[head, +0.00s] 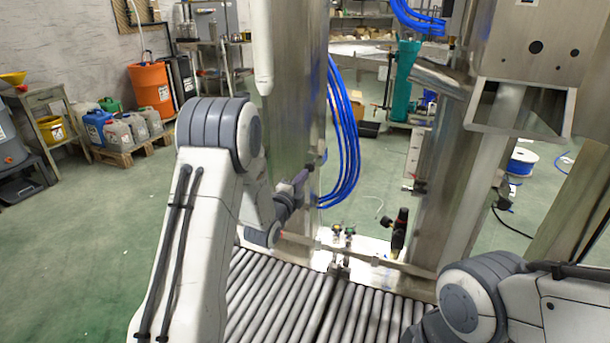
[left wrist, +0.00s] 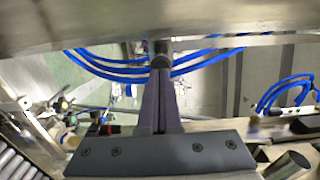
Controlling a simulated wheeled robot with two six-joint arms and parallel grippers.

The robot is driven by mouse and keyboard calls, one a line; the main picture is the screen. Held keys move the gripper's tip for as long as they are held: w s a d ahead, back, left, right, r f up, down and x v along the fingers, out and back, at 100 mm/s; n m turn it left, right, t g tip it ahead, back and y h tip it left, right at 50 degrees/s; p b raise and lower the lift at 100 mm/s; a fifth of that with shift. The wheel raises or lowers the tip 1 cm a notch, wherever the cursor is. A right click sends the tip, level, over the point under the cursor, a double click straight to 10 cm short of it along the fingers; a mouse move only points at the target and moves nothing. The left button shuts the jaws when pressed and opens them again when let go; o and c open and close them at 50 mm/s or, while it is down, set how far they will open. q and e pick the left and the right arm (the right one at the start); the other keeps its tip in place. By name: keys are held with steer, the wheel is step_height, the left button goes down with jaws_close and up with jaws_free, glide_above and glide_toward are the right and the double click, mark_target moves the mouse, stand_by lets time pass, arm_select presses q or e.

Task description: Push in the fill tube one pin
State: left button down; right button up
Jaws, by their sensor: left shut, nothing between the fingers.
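My left gripper (head: 301,178) points at the steel column (head: 296,115) in the head view, with its fingertips close to the column's right part. In the left wrist view, its purple-grey fingers (left wrist: 160,72) are together with nothing between them. A small dark round end (left wrist: 159,60) shows right at the fingertips; it looks like a pin, but I cannot tell whether the fingers touch it. In the head view, a small dark fitting (head: 321,158) sits at the column edge just beyond the fingertips. My right arm shows at the lower right, but its gripper is out of the picture.
Blue hoses (head: 346,135) hang right of the column. A roller conveyor (head: 275,300) lies below, with small valves (head: 343,233) and a black-and-red fitting (head: 400,230) behind it. A second steel post with an open steel chute (head: 522,108) stands at right.

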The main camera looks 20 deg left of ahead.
mark_target(309, 168)
arm_select(q)
steer(key=shift+w, duration=1)
steer(key=shift+w+b, duration=0.65)
steer(key=shift+w, duration=0.6)
steer(key=shift+r, duration=0.2)
steer(key=shift+d, duration=0.15)
